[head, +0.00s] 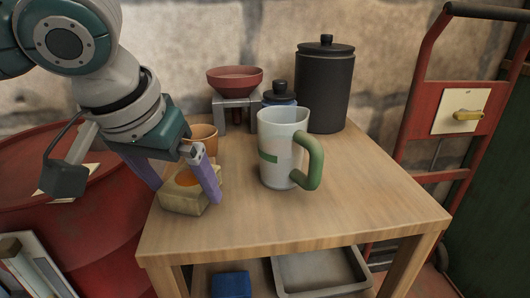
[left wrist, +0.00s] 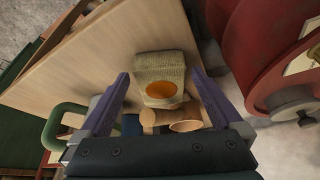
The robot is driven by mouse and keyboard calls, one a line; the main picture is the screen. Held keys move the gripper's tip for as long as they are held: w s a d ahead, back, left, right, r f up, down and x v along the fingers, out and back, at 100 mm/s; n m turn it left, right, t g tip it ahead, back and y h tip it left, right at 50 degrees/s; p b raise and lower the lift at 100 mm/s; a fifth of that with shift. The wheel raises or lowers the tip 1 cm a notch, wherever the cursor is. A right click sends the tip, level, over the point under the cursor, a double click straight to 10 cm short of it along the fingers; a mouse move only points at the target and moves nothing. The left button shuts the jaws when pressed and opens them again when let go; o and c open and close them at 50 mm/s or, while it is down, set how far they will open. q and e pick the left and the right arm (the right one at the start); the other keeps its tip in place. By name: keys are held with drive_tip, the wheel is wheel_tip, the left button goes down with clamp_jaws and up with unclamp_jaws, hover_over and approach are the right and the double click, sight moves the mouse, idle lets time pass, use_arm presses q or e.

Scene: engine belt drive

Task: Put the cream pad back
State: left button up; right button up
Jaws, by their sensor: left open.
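The cream pad (head: 180,203) is a thick, rough-textured block with an orange round patch on its top. It lies at the left front edge of the wooden table. My left gripper (head: 188,192) is open, with its purple fingers pointing down on either side of the pad. In the left wrist view the pad (left wrist: 158,62) sits between the open fingers (left wrist: 159,76), with a gap visible on both sides. I cannot tell how high the fingertips are above the table. My right gripper is in neither view.
A clear mug (head: 275,160) with a green handle stands right of the pad. An orange cup (head: 205,134), a red bowl on a stand (head: 235,79) and a black canister (head: 325,90) are behind. The table's right front (head: 350,215) is clear. A red drum (head: 95,235) stands left.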

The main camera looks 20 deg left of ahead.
use_arm(q)
drive_tip(key=a+p+v, duration=0.1)
drive_tip(key=p+v, duration=0.4)
drive_tip(key=v, duration=0.6)
drive_tip(key=s+d+f+m+h, duration=0.35)
drive_tip(key=s+d+f, duration=0.2)
drive_tip(key=d, duration=0.55)
drive_tip(key=s+a+f+y, duration=0.1)
drive_tip(key=s+a+f, duration=0.1)
drive_tip(key=s+f, duration=0.1)
drive_tip(key=s+a+f+g+y, duration=0.1)
drive_tip(key=s+a+f, duration=0.1)
drive_tip(key=s, duration=0.3)
drive_tip(key=shift+s+a+f, duration=0.35)
drive_tip(key=shift+a+f, duration=0.05)
drive_tip(key=shift+a, duration=0.05)
drive_tip(key=shift+r+y, duration=0.1)
drive_tip(key=shift+y, duration=0.15)
wheel_tip(320, 180, up, 65)
drive_tip(key=p, duration=6.4)
drive_tip(key=shift+p, duration=0.3)
